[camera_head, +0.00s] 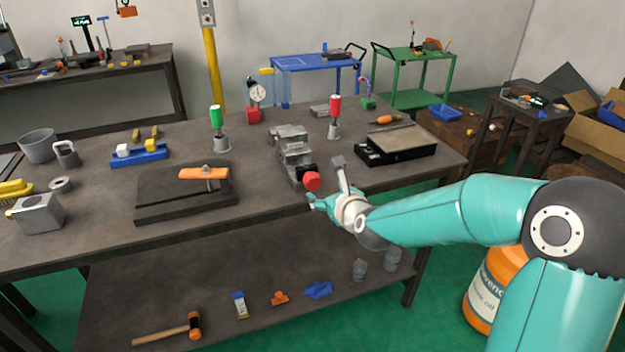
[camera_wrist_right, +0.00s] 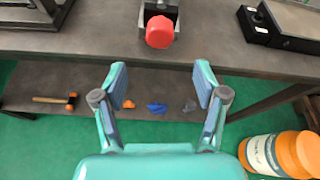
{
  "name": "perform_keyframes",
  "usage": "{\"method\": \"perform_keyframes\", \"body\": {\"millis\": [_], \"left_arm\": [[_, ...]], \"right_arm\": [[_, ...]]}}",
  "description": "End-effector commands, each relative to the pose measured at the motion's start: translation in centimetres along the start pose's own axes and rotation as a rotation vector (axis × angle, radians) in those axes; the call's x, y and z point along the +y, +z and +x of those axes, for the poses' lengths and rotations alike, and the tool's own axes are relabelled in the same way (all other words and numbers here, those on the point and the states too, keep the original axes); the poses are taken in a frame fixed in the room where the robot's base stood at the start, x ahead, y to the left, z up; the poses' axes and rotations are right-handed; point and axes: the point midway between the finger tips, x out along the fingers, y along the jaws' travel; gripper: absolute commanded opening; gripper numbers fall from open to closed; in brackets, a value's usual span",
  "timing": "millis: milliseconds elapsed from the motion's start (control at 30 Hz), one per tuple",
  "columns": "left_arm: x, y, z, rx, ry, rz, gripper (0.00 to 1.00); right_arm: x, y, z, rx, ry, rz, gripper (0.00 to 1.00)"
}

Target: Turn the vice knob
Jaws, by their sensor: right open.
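The vice (camera_head: 293,150) is a grey metal block standing on the table toward its front edge. Its red knob (camera_head: 312,181) faces the front edge. In the right wrist view the red knob (camera_wrist_right: 160,32) is ahead of and above the fingertips, roughly centred between them. My right gripper (camera_head: 325,182) is beside the knob in the head view; in the wrist view its fingers (camera_wrist_right: 160,76) are spread wide with nothing between them. The gripper is apart from the knob. My left gripper is in neither view.
A black-sided box (camera_head: 397,146) stands right of the vice, and a dark plate with an orange handle (camera_head: 203,173) lies left. Red (camera_head: 334,106) and green (camera_head: 216,116) handled tools stand behind. A lower shelf (camera_head: 260,270) holds a mallet (camera_head: 168,330) and small items.

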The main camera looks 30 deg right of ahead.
Motion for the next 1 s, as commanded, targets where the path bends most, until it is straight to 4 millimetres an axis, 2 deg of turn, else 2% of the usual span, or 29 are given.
{"method": "perform_keyframes", "body": {"millis": [300,500,700,1000], "left_arm": [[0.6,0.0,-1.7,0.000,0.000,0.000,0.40],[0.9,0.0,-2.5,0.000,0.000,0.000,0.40],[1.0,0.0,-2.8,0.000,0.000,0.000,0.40],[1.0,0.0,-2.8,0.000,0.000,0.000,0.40]], "right_arm": [[0.0,0.0,6.8,0.003,0.000,-0.001,0.72],[-0.1,0.0,10.1,0.002,0.000,-0.002,0.72],[-0.1,-0.1,11.8,0.002,0.000,-0.001,0.72],[-0.1,-0.1,12.1,0.001,-0.001,-0.001,0.72]]}}
